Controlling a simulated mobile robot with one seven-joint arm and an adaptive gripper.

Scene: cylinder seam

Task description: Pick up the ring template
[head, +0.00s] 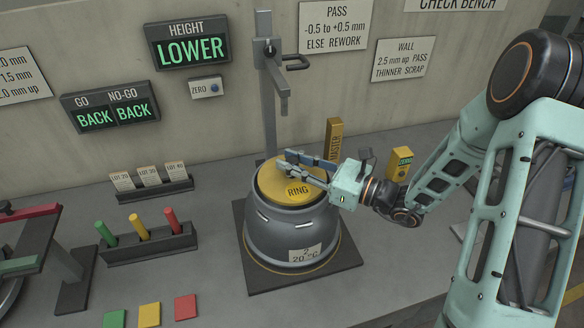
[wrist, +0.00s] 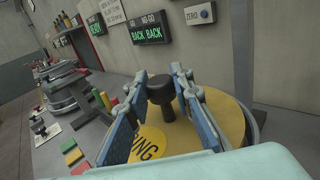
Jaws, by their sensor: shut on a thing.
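The ring template is a yellow disc marked RING (head: 268,181) on top of the grey dome-shaped cylinder (head: 285,225). In the wrist view the disc (wrist: 215,122) has a dark upright knob (wrist: 162,98) at its middle. My gripper (head: 283,168) reaches in from the right, low over the disc. In the wrist view my gripper (wrist: 161,76) has its two blue-padded fingers on either side of the knob, shut on it. The disc appears to rest on the cylinder's top; I cannot tell whether there is a gap beneath it.
A grey upright gauge post (head: 268,90) stands just behind the cylinder. A yellow MASTER block (head: 334,138) and a ZERO block (head: 400,165) stand behind my gripper. A rack with green, yellow and red pegs (head: 148,245) and a card holder (head: 152,190) lie to the left.

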